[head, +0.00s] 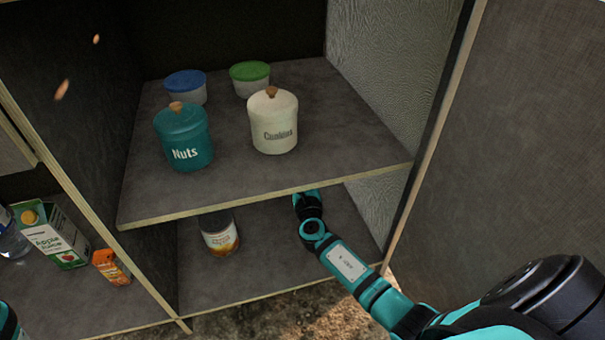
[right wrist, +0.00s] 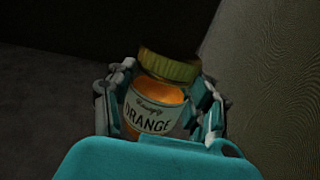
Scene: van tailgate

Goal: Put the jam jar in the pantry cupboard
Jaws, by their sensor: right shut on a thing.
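The jam jar (right wrist: 152,112), orange with a yellow lid and a label reading "ORANGE", is between the fingers of my right gripper (right wrist: 165,90) in the right wrist view. The gripper is shut on it, and the jar looks slightly tilted in that view. In the head view my right arm reaches into the lower compartment of the cupboard (head: 270,190), under the middle shelf. The shelf edge hides the fingertips and the jar there. I cannot tell whether the jar touches the compartment floor.
A jar or can (head: 220,235) stands on the lower floor, left of my arm. On the shelf above are a teal Nuts canister (head: 183,140), a white Cookies canister (head: 273,125) and two lidded tubs. A juice carton (head: 50,240) and small orange carton (head: 110,267) stand left of the divider.

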